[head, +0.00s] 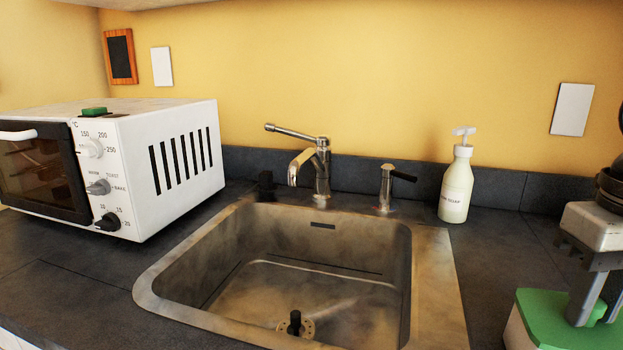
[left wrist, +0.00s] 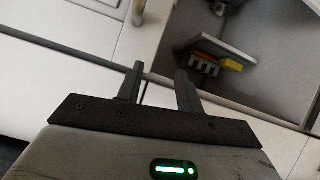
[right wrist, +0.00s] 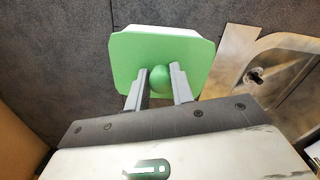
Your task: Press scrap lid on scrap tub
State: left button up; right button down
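The scrap lid (head: 545,305) is a green, rounded-square plate with a round knob, at the lower right of the head view. It fills the top middle of the right wrist view (right wrist: 135,60). The white scrap tub (head: 513,335) shows as a strip below the lid; a pale rim (right wrist: 165,30) shows past its far edge. I cannot tell whether the lid is fully seated. My right gripper (head: 592,315) points down, its fingers (right wrist: 159,76) closed against both sides of the knob. My left gripper (left wrist: 158,84) is open and empty, away from the counter top.
A steel sink (head: 440,270) lies left of the tub, with a faucet (head: 320,170) behind it. A soap bottle (head: 456,190) stands behind the sink's right corner. A white toaster oven (head: 170,170) is at left. White cabinet fronts (left wrist: 60,45) are near my left gripper.

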dwell(0.4)
jog(key=shift+r+p, duration=1.9)
jog(key=shift+r, duration=0.15)
